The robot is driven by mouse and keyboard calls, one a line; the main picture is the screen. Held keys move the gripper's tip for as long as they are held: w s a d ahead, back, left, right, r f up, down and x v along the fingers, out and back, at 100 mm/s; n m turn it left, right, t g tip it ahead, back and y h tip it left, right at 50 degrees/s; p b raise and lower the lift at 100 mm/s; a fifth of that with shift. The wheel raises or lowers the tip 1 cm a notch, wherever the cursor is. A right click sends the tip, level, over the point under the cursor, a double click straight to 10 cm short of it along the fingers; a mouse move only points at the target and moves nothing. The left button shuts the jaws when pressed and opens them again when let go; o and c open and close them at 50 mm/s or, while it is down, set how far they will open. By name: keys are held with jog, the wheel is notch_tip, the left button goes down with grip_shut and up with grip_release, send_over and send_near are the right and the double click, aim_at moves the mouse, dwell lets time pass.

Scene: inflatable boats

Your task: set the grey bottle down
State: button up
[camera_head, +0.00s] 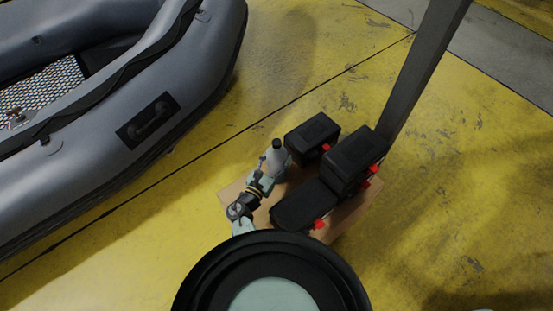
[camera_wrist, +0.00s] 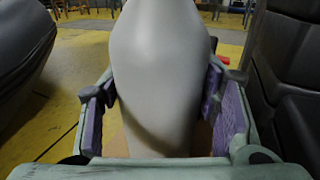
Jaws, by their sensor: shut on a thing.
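The grey bottle (camera_head: 277,160) has a dark cap and stands upright in the head view, over the left part of a low brown surface (camera_head: 232,192). In the wrist view the bottle (camera_wrist: 160,75) fills the middle, between the purple pads of my gripper (camera_wrist: 163,110). My gripper (camera_head: 268,174) is shut on the bottle from its near side. The bottle's base is hidden, so I cannot tell whether it touches the brown surface. Its cap is out of the wrist view.
Black cases with red latches, one at the back (camera_head: 312,136), one at right (camera_head: 355,160) and one in front (camera_head: 303,206), crowd the brown surface right of the bottle. A grey inflatable boat (camera_head: 190,90) lies at left. A dark post (camera_head: 420,70) rises behind. Yellow floor is open around.

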jog(key=o, duration=1.2)
jog(key=shift+f, duration=0.1)
jog(key=shift+r+p, duration=0.3)
jog(key=shift+p, duration=0.05)
jog(key=b+v, duration=0.1)
jog(key=v, duration=1.1)
jog(key=shift+f+b, duration=0.2)
jog(key=shift+b, duration=0.2)
jog(key=shift+a, duration=0.1)
